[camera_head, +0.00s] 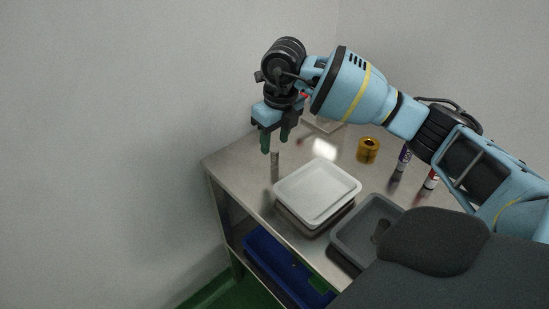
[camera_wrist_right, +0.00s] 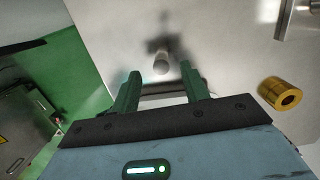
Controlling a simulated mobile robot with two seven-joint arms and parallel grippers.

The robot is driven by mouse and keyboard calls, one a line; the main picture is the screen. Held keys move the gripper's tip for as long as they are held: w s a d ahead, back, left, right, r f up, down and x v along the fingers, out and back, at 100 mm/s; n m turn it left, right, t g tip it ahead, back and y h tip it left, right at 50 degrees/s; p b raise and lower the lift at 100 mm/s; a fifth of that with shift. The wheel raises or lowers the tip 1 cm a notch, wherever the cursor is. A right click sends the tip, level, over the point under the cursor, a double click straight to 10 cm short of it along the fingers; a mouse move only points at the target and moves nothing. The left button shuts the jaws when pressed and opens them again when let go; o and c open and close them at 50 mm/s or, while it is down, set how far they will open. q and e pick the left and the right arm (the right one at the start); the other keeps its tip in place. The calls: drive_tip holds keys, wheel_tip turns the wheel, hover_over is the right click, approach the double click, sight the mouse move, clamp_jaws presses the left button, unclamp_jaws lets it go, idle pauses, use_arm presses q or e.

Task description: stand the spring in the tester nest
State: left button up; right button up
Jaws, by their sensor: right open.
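My right gripper (camera_head: 275,145) is open and points down above the left part of the metal table. A small, slim grey cylinder, likely the spring (camera_head: 275,160), stands upright on the table just below the fingertips. In the right wrist view it (camera_wrist_right: 160,66) appears beyond and between the two open fingers (camera_wrist_right: 158,84), with nothing held. Its coils are too small to make out. A gold ring-shaped piece with a hole (camera_head: 369,150) stands farther right; it also shows in the wrist view (camera_wrist_right: 281,94). I cannot tell whether it is the tester nest. My left gripper is not in view.
A white tray (camera_head: 316,187) sits at the table's front edge, with a grey bin (camera_head: 352,234) to its right. Two marker-like tubes (camera_head: 404,157) (camera_head: 431,180) stand at the right. A blue bin (camera_head: 268,262) is on the lower shelf. A wall is behind.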

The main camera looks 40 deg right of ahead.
sight(275, 150)
drive_tip(key=f, duration=0.4)
drive_tip(key=shift+w, duration=0.2)
drive_tip(key=shift+c, duration=0.2)
clamp_jaws()
